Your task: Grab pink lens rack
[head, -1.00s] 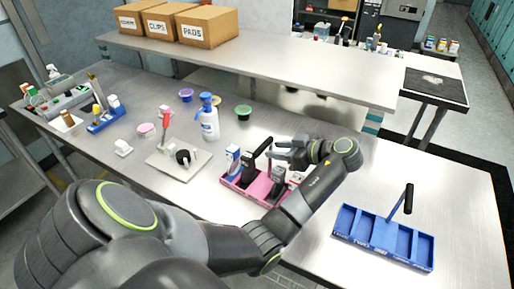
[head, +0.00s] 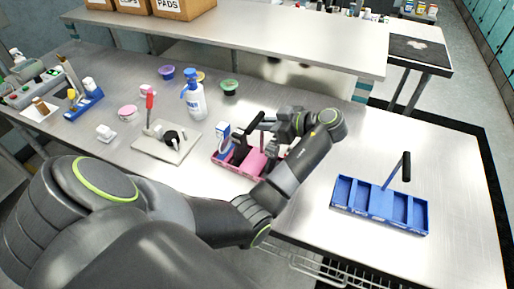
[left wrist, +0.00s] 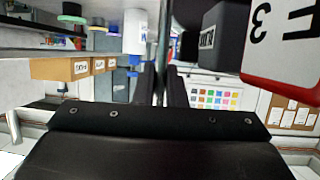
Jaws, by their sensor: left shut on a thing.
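The pink lens rack (head: 229,167) sits on the steel table, partly hidden behind my left arm. It holds a blue-and-white box (head: 222,134) and dark items, and its black handle (head: 255,121) rises above it. My left gripper (head: 268,125) is at the handle from the right, shut on it. In the left wrist view the fingers (left wrist: 160,85) are close around a thin upright part, and a dark block (left wrist: 215,40) and a white-and-red labelled block (left wrist: 283,45) are close by. My right gripper is out of view.
An empty blue rack (head: 343,193) with a black handle stands to the right. A blue-capped bottle (head: 194,103) and a pale plate stand (head: 165,142) are to the left. A raised shelf (head: 300,52) runs along the back. The table between the two racks has free room.

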